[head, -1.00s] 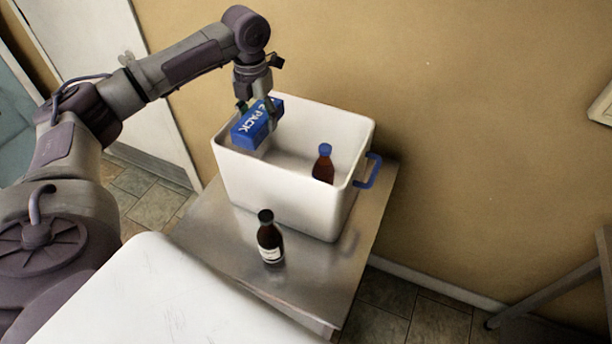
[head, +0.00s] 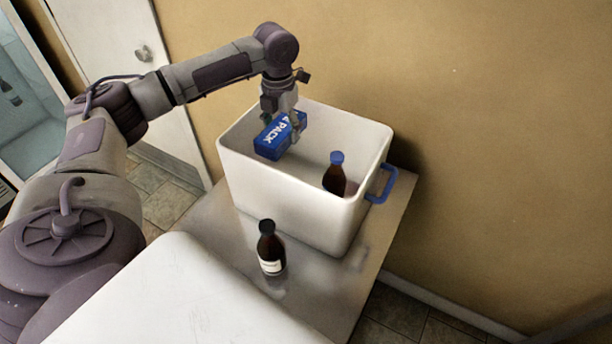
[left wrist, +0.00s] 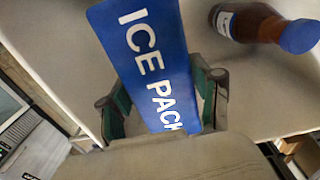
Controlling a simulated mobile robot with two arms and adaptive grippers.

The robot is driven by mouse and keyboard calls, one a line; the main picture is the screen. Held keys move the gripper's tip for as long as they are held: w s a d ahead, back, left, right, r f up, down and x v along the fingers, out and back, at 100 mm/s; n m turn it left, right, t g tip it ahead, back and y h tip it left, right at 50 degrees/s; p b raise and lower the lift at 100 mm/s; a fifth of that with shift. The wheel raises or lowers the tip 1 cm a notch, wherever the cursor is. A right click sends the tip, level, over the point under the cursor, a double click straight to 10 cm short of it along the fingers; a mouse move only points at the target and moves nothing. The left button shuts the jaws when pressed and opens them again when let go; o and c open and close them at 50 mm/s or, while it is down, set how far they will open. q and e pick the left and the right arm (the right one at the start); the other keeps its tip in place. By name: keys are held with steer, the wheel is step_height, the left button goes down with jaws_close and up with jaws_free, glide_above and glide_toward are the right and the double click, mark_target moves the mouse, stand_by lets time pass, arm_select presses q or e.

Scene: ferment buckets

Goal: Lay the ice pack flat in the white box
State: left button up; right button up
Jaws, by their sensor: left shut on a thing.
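The blue ice pack (head: 278,138) with white lettering is held by my left gripper (head: 282,121), which is shut on it. It hangs inside the opening of the white box (head: 290,200), near the left and back walls, and looks tilted. In the left wrist view the ice pack (left wrist: 145,55) lies between the two green-padded fingers of my left gripper (left wrist: 165,108). Whether its lower edge touches the box floor cannot be told. My right gripper is not in view.
A brown bottle with a blue cap (head: 335,178) stands inside the box at the right; it also shows in the left wrist view (left wrist: 255,24). A dark-capped brown bottle (head: 270,250) stands on the metal table (head: 340,285) before the box. A blue handle (head: 383,185) sticks out at right.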

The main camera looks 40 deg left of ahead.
arm_select(q)
step_height(320, 180, down, 18)
steer(key=b, duration=0.3)
steer(key=shift+r, duration=0.1)
steer(key=shift+f, duration=0.25)
steer(key=shift+f, duration=0.15)
steer(key=o, duration=1.7)
steer(key=shift+c, duration=0.2)
steer(key=shift+r+b, duration=1.1)
steer(key=shift+r, duration=5.1)
